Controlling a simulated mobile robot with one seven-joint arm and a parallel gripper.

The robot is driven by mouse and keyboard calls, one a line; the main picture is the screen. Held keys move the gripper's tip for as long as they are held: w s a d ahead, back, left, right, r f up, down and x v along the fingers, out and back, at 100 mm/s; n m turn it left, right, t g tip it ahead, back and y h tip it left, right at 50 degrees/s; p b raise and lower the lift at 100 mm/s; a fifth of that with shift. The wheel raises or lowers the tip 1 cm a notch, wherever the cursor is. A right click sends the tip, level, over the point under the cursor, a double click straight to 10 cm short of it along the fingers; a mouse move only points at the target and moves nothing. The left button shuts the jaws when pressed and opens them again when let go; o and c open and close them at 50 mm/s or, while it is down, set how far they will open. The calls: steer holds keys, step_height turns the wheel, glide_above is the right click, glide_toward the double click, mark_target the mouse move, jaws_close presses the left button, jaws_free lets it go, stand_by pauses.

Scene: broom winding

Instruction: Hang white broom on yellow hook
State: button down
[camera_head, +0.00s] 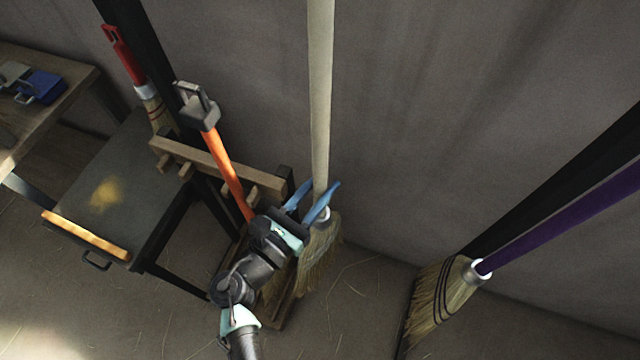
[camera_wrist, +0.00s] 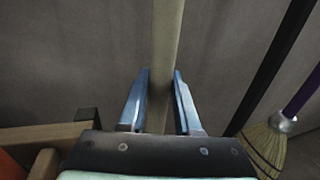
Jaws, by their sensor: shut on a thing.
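The white broom's long pale handle (camera_head: 320,90) stands nearly upright against the grey wall, running out of the top of the head view. Its straw head (camera_head: 320,250) is low, near the floor, partly hidden by my gripper. My gripper (camera_head: 314,197) has its blue fingers on either side of the lower handle, just above the straw, and is shut on it. In the wrist view the handle (camera_wrist: 168,40) passes between the fingers (camera_wrist: 160,85). I cannot make out a yellow hook in either view.
A wooden peg rack (camera_head: 195,152) is left of my gripper, with an orange-handled tool (camera_head: 228,172) at it. A red-handled brush (camera_head: 128,60) is behind. A dark table (camera_head: 125,175) stands left. A purple-handled broom (camera_head: 560,225) leans right. Wall between the brooms is clear.

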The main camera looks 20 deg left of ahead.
steer(key=shift+r, duration=0.15)
steer(key=c, duration=0.6)
jaws_free()
steer(key=shift+o, duration=0.4)
steer(key=shift+s+f, duration=0.1)
steer(key=shift+f, duration=0.15)
steer(key=b+v, duration=0.1)
steer(key=v, duration=1.2)
steer(key=shift+r, duration=0.15)
